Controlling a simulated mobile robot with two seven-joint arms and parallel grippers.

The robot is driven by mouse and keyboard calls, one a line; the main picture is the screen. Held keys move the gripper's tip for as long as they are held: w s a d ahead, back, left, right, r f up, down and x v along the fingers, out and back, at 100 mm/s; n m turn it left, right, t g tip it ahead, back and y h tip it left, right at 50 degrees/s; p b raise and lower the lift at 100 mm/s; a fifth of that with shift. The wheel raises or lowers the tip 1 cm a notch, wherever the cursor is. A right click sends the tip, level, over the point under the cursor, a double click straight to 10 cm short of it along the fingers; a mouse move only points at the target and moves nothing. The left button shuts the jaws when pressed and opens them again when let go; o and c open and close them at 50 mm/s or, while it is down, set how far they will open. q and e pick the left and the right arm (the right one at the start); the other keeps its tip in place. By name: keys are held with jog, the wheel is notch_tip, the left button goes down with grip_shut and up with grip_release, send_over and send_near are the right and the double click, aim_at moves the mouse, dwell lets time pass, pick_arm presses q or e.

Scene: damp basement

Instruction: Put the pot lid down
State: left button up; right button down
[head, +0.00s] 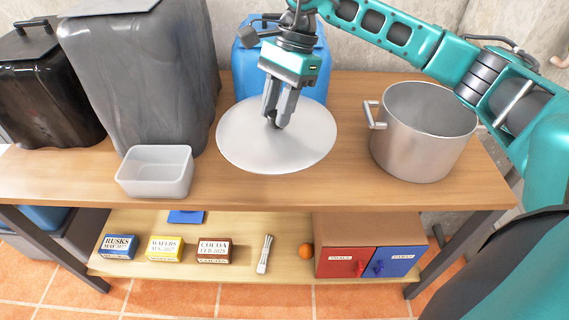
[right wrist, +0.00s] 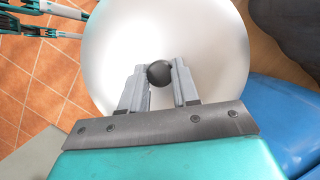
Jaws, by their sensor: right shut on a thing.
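The pot lid (head: 255,150) is a wide, pale metal disc with a dark round knob (right wrist: 160,73). My right gripper (head: 275,122) is above it with its fingers shut on the knob. The right wrist view shows the knob between the two fingertips (right wrist: 160,80) and the lid (right wrist: 200,25) spread out beneath. The lid appears level over the middle of the wooden table; I cannot tell whether it touches the tabletop. The steel pot (head: 420,140) stands open to the right of the lid.
A translucent tub (head: 155,185) stands left of the lid. A blue container (head: 310,75) is close behind it, and grey (head: 140,80) and black (head: 45,100) bins stand at left. The lower shelf (head: 210,275) holds small boxes, an orange ball and a red-blue cabinet.

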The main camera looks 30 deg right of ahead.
aim_at(301, 107)
jog(key=d+r+m+t, duration=0.1)
jog(key=d+m, duration=0.1)
jog(key=m, duration=0.1)
jog(key=w+d+r+m+t, duration=0.1)
jog(key=d+m, duration=0.1)
jog(key=m, duration=0.1)
jog(key=d+r+m+t, duration=0.1)
jog(key=d+m, duration=0.1)
jog(key=shift+w+d+r+m, duration=0.1)
jog(key=shift+w+r+m, duration=0.25)
jog(key=shift+w+m, duration=0.05)
jog(key=shift+d+f, duration=0.1)
jog(key=shift+f, duration=0.25)
notch_tip(301, 107, down, 19)
jog(key=shift+f+b, duration=0.1)
jog(key=shift+b, duration=0.9)
pick_arm(q)
jog(key=shift+w+d+f, duration=0.25)
jog(key=shift+d, duration=0.25)
pick_arm(e)
jog(key=shift+f, duration=0.1)
pick_arm(q)
jog(key=shift+f, duration=0.15)
pick_arm(e)
jog(key=c, duration=0.8)
grip_release()
